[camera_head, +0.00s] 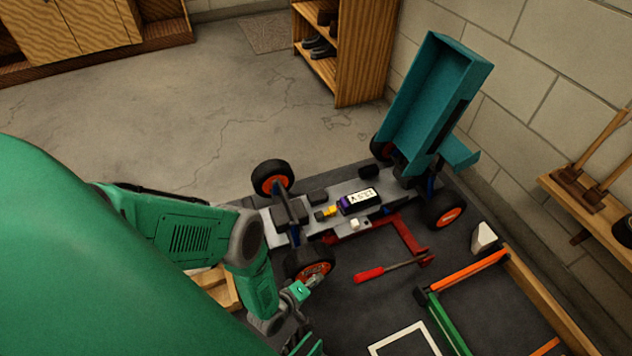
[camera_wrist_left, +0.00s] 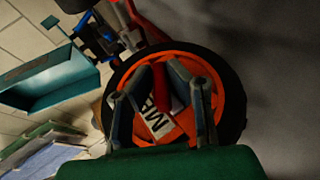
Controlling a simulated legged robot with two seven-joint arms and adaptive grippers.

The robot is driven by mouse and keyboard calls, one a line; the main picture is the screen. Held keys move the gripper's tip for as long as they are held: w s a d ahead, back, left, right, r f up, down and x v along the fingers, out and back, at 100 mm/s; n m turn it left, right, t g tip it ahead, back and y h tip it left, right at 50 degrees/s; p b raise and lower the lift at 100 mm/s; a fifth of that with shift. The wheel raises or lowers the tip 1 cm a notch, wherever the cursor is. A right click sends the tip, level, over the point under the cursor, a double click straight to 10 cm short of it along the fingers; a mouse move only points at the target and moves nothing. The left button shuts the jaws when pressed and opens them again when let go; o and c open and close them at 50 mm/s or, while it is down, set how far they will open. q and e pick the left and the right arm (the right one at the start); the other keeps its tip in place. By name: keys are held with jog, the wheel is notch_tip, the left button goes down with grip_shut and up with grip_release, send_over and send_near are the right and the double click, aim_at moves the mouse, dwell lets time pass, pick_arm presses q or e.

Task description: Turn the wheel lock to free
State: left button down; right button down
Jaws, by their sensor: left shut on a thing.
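The racecar chassis (camera_head: 275,225) stands on a dark mat, with black tyres and orange hubs. My left gripper (camera_head: 318,281) is at the outer face of the near wheel (camera_head: 308,258). In the left wrist view, the fingers (camera_wrist_left: 160,72) are closed around a red lock piece (camera_wrist_left: 163,92) in front of the orange hub (camera_wrist_left: 212,90). A white label (camera_wrist_left: 157,122) with black letters shows beside it, partly covered by the fingers. The lock's exact setting cannot be told.
The teal body shell (camera_head: 430,105) stands tilted up at the car's far end. A red-handled screwdriver (camera_head: 370,274), a white block (camera_head: 485,237) and a white frame (camera_head: 408,340) lie right of the wheel. A wooden shelf (camera_head: 590,215) runs along the right wall.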

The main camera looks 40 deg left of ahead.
pick_arm(q)
jog(key=shift+a+f+t, duration=0.1)
jog(key=shift+t, duration=0.2)
jog(key=c, duration=1.6)
grip_release()
jog(key=shift+o, duration=0.2)
jog(key=r, duration=0.8)
jog(key=shift+w+r, duration=0.2)
jog(key=shift+s+r, duration=0.2)
jog(key=shift+r, duration=0.6)
